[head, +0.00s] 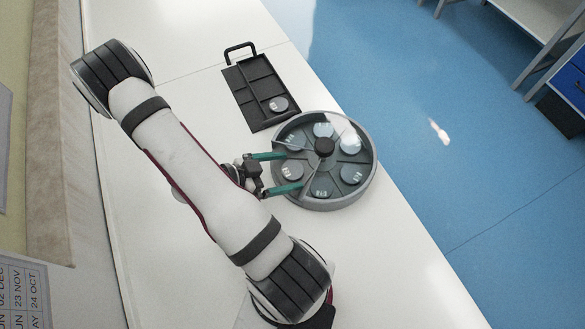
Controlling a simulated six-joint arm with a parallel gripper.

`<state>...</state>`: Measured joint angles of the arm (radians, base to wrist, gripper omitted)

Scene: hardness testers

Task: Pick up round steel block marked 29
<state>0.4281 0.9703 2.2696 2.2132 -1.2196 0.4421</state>
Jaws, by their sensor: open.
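A round grey carousel (372,178) with a dark centre knob (324,147) holds several round steel blocks in its wedge-shaped compartments. One steel block (293,171) lies in the left compartment. Others show at the upper left (295,142), the top (322,130), the lower right (351,174) and the bottom (321,187). The marks are too small to read, so I cannot tell which block is 29. My gripper (294,170) is open, with green fingers reaching over the carousel's left rim. In the picture the fingers lie on either side of the left block; their height above it is unclear.
A black compartment tray (250,85) with a handle lies behind the carousel and holds one round block (278,104). The white bench (385,260) is clear at the front. Its right edge runs close to the carousel, with blue floor beyond.

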